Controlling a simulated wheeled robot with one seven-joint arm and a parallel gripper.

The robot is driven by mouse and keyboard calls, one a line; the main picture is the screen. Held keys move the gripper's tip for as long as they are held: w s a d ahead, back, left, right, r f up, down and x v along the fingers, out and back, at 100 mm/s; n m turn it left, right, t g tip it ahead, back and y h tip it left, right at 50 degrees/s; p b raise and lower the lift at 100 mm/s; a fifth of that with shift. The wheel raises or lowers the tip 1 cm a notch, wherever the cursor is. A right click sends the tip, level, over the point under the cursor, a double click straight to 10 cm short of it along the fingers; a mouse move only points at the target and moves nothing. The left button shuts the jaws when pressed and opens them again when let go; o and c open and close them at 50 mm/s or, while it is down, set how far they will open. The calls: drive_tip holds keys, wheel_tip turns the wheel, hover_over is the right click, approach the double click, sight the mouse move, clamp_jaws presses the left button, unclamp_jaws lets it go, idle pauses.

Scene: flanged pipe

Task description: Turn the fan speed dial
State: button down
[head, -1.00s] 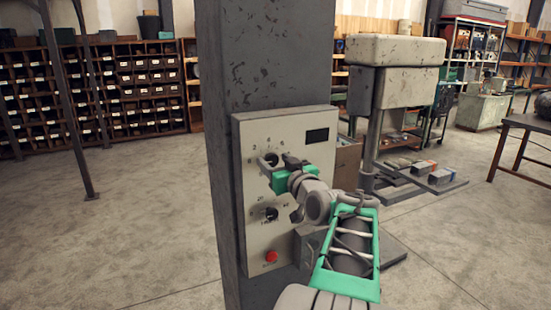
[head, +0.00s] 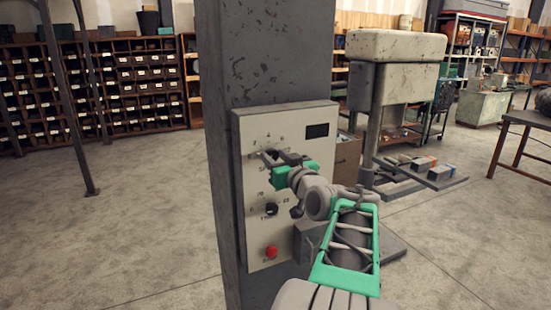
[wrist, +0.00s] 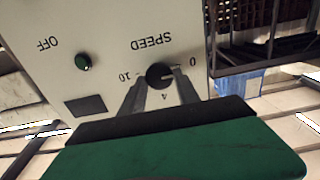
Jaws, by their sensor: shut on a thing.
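A light mark on the dial seems to face the 0 side. In the head view my gripper (head: 270,158) is at the upper dial, mostly covering it.
A lower black dial (head: 271,209) and a red button (head: 271,252) are below my gripper. A dark display (head: 317,131) is at the panel's upper right. The panel is on a grey pillar (head: 270,60).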

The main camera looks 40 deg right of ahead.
drive_tip(key=shift+f, duration=0.1)
drive_tip(key=m+b, duration=0.2)
drive_tip(key=m, duration=0.1)
drive_tip(key=shift+m+b, duration=0.4)
drive_tip(key=m+b, duration=0.1)
drive_tip(key=m, duration=0.3)
drive_tip(key=shift+d+m, duration=0.15)
drive_tip(key=shift+m, duration=0.15)
drive_tip(key=m, duration=0.5)
drive_tip(key=shift+m+p, duration=0.7)
drive_tip(key=shift+m, duration=1.4)
drive_tip(key=shift+f, duration=0.1)
drive_tip(key=c, duration=0.9)
unclamp_jaws()
